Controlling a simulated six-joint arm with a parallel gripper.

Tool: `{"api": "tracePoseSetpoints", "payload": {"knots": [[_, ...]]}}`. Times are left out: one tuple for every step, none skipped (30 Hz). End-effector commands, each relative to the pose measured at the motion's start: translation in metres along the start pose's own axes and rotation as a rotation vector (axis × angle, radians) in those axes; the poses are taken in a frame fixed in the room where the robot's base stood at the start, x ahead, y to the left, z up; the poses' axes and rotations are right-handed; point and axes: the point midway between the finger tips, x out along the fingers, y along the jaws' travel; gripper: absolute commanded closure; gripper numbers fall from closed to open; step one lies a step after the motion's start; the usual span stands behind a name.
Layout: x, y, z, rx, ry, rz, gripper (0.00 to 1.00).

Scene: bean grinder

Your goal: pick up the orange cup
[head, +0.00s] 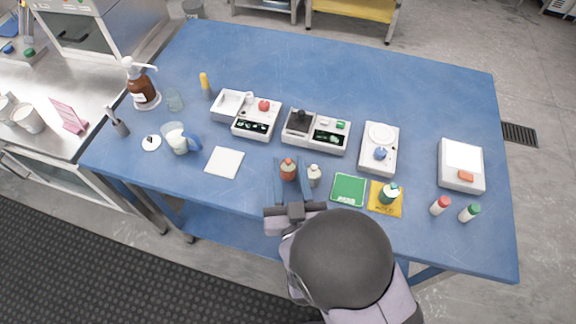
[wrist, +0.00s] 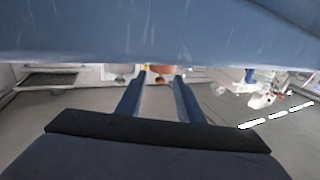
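The orange cup (head: 288,171) stands near the front middle of the blue table (head: 400,75) in the head view. My gripper (head: 290,160) is open, its two long blue fingers on either side of the cup with a gap showing on each side. In the wrist view, the orange cup (wrist: 163,73) shows between the fingertips of my gripper (wrist: 163,76), partly cut off by the blue band above. Nothing is held.
A small whitish bottle (head: 314,176) stands just right of my right finger. A green pad (head: 348,189) and a yellow pad (head: 380,209) with a green-capped bottle (head: 390,194) lie further right. Grey device trays (head: 316,148) stand behind. A white pad (head: 225,162) lies left.

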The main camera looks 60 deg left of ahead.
Motion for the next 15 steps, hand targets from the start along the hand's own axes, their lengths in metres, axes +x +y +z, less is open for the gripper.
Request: {"api": "tracePoseSetpoints", "payload": {"knots": [[0.007,0.001,-0.002,0.001,0.002,0.002,0.66],[0.01,0.0,-0.002,0.001,0.002,0.001,0.66],[0.013,0.0,-0.001,0.0,0.0,0.0,0.66],[0.016,0.0,-0.001,0.0,0.0,0.001,0.66],[0.018,0.0,-0.001,0.0,0.001,0.001,0.66],[0.02,0.0,-0.001,-0.001,0.001,0.001,0.66],[0.021,0.0,-0.001,-0.001,0.001,0.001,0.66],[0.021,0.0,-0.001,-0.001,0.001,0.0,0.66],[0.022,0.0,-0.001,-0.001,0.001,0.0,0.66],[0.022,0.0,0.0,-0.001,0.001,0.0,0.66],[0.022,0.0,0.0,-0.001,0.001,0.0,0.66],[0.022,0.0,0.0,-0.001,0.0,-0.001,0.66],[0.022,0.0,0.0,-0.001,0.0,-0.001,0.66],[0.022,0.0,0.0,-0.001,0.0,-0.001,0.66],[0.022,0.0,0.0,-0.001,0.0,-0.001,0.71]]}}
